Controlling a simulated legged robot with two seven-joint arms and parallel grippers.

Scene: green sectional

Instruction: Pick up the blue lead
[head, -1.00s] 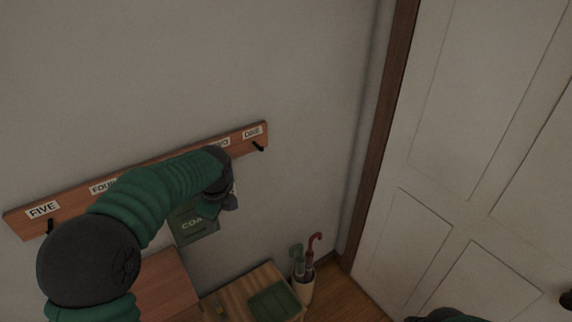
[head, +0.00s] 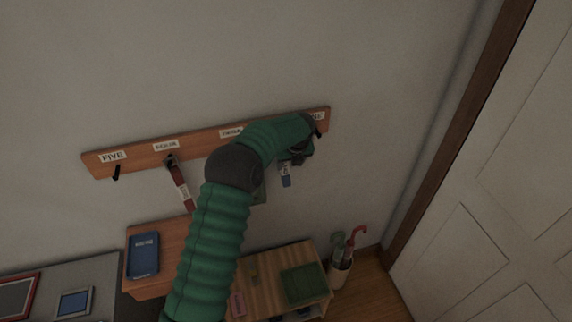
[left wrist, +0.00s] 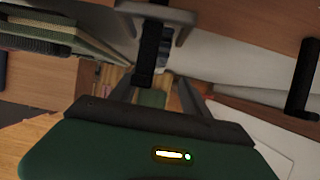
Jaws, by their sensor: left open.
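The blue lead (head: 286,180) hangs by the wall rack (head: 198,143), its light label and blue end showing just below my left gripper (head: 300,155) in the head view. Its upper part and hook are hidden by my arm. In the left wrist view, a dark strap (left wrist: 149,55) hangs between the two grey fingers of my left gripper (left wrist: 158,92), with a bluish piece (left wrist: 163,52) behind it. The fingers are apart. I cannot tell whether they touch the strap. My right gripper is not in view.
A red lead (head: 181,185) hangs under the FOUR label; the hook (head: 116,172) under FIVE is empty. Below stand a wooden bench (head: 262,268) with a green mat (head: 304,284) and an umbrella stand (head: 340,273). A blue book (head: 143,255) lies on a cabinet at left.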

